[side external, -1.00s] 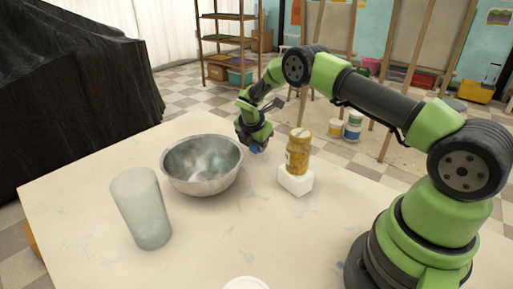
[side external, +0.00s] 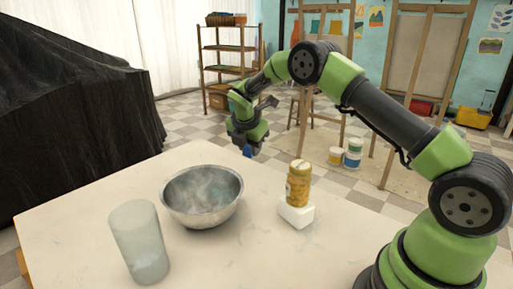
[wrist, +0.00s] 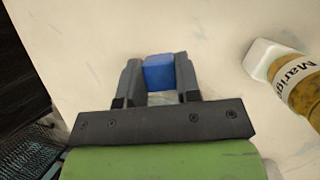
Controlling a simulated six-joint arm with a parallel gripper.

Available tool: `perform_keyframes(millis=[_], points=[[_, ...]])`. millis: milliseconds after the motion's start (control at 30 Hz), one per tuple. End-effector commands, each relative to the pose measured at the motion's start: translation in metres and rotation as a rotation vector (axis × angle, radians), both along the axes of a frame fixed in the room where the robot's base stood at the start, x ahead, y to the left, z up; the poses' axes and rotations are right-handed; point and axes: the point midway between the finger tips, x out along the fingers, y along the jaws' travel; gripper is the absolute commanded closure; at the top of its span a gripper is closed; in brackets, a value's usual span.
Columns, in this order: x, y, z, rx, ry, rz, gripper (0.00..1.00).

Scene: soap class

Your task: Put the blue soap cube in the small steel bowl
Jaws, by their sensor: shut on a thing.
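The blue soap cube (wrist: 159,73) is between the fingers of my gripper (wrist: 159,85) in the wrist view. My gripper is shut on it. In the side view the cube (side external: 247,151) shows as a small blue patch under my gripper (side external: 246,146), held above the far edge of the table. The small steel bowl (side external: 201,222) stands upright on the table, to the left of and nearer than my gripper. The part of its inside that shows looks empty. The bowl is not in the wrist view.
A frosted tumbler (side external: 139,242) stands left of the bowl. The table (side external: 245,262) is clear in front of the bowl.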

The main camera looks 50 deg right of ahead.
Motion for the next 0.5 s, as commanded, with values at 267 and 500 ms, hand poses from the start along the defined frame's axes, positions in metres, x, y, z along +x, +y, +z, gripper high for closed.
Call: perform_keyframes(millis=[267,500], points=[[0.016,0.099,0.046,0.004,-0.002,0.393,0.91],[0.014,0.151,0.068,0.0,-0.002,0.609,0.91]])
